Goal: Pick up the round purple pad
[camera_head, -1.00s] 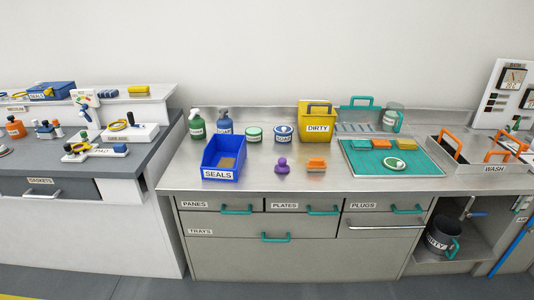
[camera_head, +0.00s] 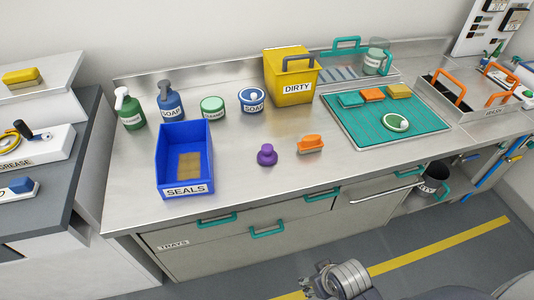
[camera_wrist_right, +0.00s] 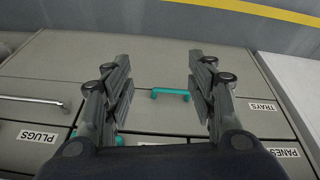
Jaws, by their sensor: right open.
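The round purple pad (camera_head: 267,156), with a knob on top, sits upright on the steel counter (camera_head: 235,182), between the blue SEALS bin and an orange-handled block. My right gripper (camera_wrist_right: 158,57) is open and empty in the wrist view, its fingers facing the drawer fronts below the counter top. In the head view part of my right arm's end (camera_head: 337,280) shows at the bottom, in front of the cabinet and well short of the pad. The pad is not in the wrist view. My left gripper is not in view.
The SEALS bin (camera_head: 185,188) stands left of the pad and the orange block (camera_head: 311,144) close on its right. A teal mat (camera_head: 360,137) lies right. The counter before the pad is clear.

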